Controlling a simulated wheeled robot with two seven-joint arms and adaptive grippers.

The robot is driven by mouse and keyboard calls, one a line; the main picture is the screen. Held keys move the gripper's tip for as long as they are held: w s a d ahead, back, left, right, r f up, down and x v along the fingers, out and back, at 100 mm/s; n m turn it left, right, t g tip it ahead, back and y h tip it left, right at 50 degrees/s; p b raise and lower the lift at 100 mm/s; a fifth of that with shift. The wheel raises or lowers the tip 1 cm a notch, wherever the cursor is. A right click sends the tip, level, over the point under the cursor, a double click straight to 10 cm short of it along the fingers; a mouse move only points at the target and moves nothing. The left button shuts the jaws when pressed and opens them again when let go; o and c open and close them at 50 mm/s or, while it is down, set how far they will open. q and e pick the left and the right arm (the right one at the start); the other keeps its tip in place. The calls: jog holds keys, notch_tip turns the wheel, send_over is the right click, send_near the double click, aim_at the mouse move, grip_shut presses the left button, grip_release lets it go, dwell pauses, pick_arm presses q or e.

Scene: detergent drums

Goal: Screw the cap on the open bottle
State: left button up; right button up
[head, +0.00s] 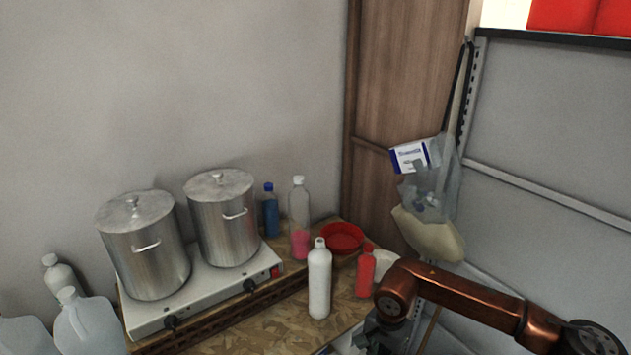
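Several bottles stand on the wooden bench (285,333): a white bottle (319,285) near the front, a small red bottle (365,277) right of it, a clear bottle with pink liquid (299,217) and a blue bottle (270,214) behind. The white and clear bottles have white tops. I cannot tell which bottle is open, and I make out no loose cap. My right arm comes in from the right; its dark gripper (378,338) is partly visible at the bottom, just below the red bottle. Its fingertips are unclear. My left gripper is out of view.
Two lidded steel pots (145,250) (224,222) stand on a hot plate (207,289) at the left. A red bowl (342,238) sits behind the red bottle. White jugs (90,326) stand lower left. Bags (431,190) hang at the right.

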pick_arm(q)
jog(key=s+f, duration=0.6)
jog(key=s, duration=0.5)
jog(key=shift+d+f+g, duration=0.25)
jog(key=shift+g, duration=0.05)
pick_arm(e)
jog(key=s+d+f+n, duration=0.4)
jog(key=s+n, duration=0.4)
jog(key=shift+f+n, duration=0.25)
jog(key=shift+n, duration=0.05)
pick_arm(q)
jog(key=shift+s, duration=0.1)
